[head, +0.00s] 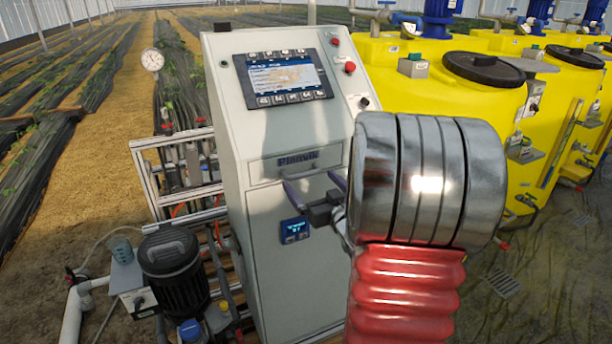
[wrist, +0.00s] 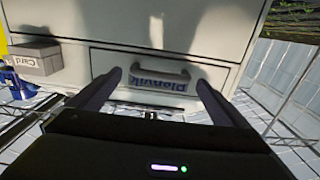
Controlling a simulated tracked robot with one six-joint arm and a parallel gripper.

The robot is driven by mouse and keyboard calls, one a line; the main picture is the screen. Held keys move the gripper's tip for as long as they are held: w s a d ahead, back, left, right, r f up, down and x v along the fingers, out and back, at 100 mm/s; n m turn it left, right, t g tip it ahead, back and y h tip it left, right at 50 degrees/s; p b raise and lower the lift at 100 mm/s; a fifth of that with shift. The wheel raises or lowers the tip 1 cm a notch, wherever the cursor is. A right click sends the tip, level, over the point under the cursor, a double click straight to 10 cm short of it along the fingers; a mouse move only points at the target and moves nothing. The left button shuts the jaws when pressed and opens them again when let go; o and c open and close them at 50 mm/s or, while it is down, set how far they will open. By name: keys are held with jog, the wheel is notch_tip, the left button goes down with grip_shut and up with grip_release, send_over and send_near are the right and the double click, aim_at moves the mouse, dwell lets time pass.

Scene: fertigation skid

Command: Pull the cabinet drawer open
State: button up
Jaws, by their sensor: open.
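The grey cabinet (head: 285,240) stands in the middle of the head view. Its drawer (head: 262,167) is a shallow front with a "Planvik" label, below the sloped control panel, and looks flush with the cabinet. In the wrist view the drawer front (wrist: 112,60) bears a grey bar handle (wrist: 160,68) near the label. My gripper (head: 311,181) is open in front of the drawer. In the wrist view my gripper (wrist: 160,80) has one finger on each side of the handle, with a gap to each. I cannot tell how far the fingertips are from the drawer front.
A control screen (head: 283,78) and a red button (head: 349,67) sit on the cabinet top. Yellow tanks (head: 430,90) stand close on the right. A black motor (head: 170,262) and a pipe frame are at the left. A small grey box (wrist: 36,62) shows in the wrist view.

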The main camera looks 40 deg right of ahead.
aim_at(305, 175)
jog(key=shift+x, duration=2.4)
jog(key=shift+c, duration=0.5)
